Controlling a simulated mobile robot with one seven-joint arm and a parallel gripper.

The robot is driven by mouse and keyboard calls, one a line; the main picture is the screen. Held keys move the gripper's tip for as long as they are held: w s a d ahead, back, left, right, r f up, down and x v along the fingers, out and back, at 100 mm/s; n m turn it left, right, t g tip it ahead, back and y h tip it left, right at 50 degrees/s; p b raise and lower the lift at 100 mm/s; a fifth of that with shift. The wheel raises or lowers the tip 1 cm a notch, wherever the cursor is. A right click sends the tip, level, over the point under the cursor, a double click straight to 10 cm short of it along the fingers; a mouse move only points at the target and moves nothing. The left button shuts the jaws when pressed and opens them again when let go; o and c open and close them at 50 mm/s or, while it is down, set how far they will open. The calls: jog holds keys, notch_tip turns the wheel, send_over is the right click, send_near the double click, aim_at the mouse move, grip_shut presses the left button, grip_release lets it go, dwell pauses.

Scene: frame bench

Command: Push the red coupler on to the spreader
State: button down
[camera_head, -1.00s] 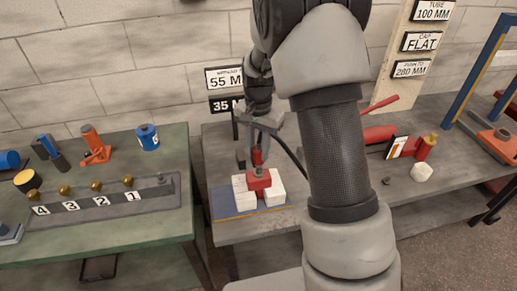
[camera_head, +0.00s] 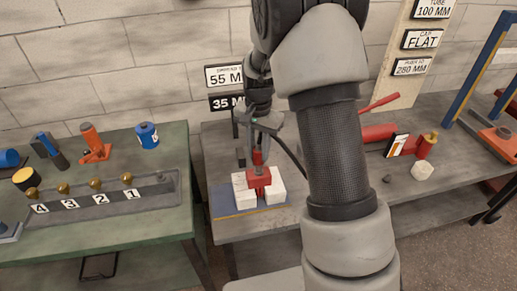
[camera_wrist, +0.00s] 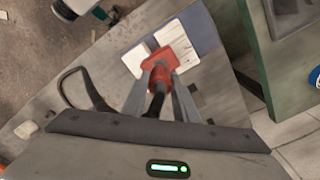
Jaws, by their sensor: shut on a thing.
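My gripper (camera_wrist: 158,82) points down over the bench and is shut on the red coupler (camera_wrist: 158,77), a small red cylinder with a black part behind it. In the head view the coupler (camera_head: 257,157) shows upright between the fingers. Directly below it is the spreader (camera_head: 259,178), a red body between two white blocks; it also shows in the wrist view (camera_wrist: 175,54). Coupler and spreader look lined up and very close. The fingers hide the joint, so I cannot tell how far they are engaged.
A black hose (camera_wrist: 76,84) loops beside my gripper. The white blocks (camera_head: 245,195) stand on a blue mat (camera_head: 225,205). A red cylinder (camera_head: 379,133) lies to the right, behind my arm. A green table (camera_head: 110,230) with numbered posts stands left, across a gap.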

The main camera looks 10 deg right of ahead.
jog(key=shift+f+b, duration=0.85)
jog(key=shift+f, duration=0.6)
jog(key=c, duration=1.3)
grip_release()
jog(key=shift+r, duration=0.1)
jog(key=shift+c, duration=0.2)
notch_tip(320, 180, up, 17)
jog(key=p, duration=0.1)
jog(key=shift+r+p, duration=0.2)
jog(key=shift+p, duration=0.2)
jog(key=s+r+n+t+p, duration=0.2)
jog(key=s+r+n+p, duration=0.2)
jog(key=s+r, duration=0.4)
jog(key=s+r+n+t+p, duration=0.3)
jog(key=s+r, duration=0.4)
jog(key=s, duration=1)
jog(key=shift+r+n+t+p, duration=0.3)
jog(key=shift+r+n+p, duration=0.1)
jog(key=shift+n+p, duration=0.15)
